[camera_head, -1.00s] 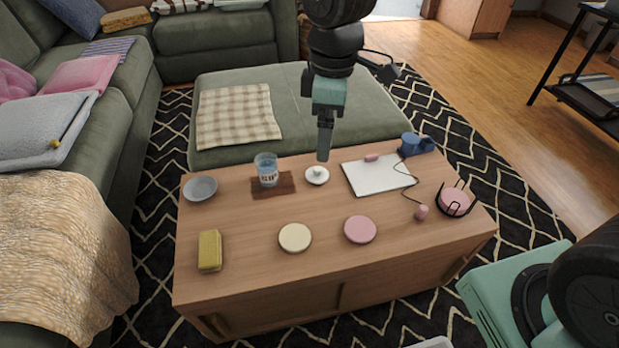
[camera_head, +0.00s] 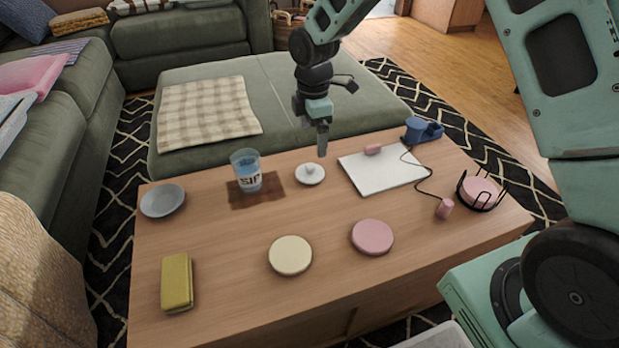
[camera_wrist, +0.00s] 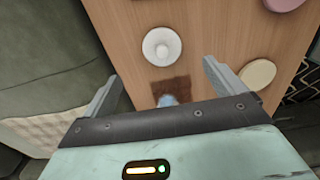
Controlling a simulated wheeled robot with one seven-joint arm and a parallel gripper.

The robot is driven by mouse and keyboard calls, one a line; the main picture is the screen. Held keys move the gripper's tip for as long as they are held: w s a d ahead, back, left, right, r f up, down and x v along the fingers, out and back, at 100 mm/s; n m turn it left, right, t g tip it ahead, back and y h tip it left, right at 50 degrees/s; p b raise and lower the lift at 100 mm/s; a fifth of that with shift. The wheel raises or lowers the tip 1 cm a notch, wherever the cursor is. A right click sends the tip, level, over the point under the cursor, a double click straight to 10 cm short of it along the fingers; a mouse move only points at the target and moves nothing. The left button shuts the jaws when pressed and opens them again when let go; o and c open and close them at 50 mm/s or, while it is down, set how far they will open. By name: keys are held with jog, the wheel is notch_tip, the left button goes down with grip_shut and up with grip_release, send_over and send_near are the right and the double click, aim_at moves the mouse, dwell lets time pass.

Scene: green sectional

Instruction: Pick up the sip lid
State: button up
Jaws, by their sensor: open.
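The sip lid, a small white round lid with a raised knob (camera_head: 310,175), lies on the wooden coffee table (camera_head: 225,225), right of the cup marked SIP (camera_head: 247,170). The lid also shows in the wrist view (camera_wrist: 161,47), beyond the fingertips and roughly in line with the gap between them. My gripper (camera_head: 322,150) points down near the lid, apart from it. In the wrist view my gripper (camera_wrist: 162,82) is open with nothing between its fingers. The cup (camera_wrist: 168,101) is partly hidden there by the gripper body.
The cup stands on a dark brown mat (camera_head: 268,198). A white board (camera_head: 385,172) with a pink piece and cord lies right of the lid. Cream (camera_head: 290,255) and pink (camera_head: 372,237) discs lie in front.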

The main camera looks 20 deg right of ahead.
aim_at(310, 165)
notch_tip(310, 165, down, 6)
jog(key=shift+r+b, duration=0.2)
jog(key=shift+b, duration=0.7)
jog(key=f+b, duration=0.2)
jog(key=f, duration=0.1)
jog(key=f+b, duration=0.1)
jog(key=f, duration=0.1)
jog(key=shift+s+a+f, duration=0.1)
jog(key=shift+s+a, duration=0.05)
jog(key=shift+a, duration=0.25)
jog(key=c, duration=1)
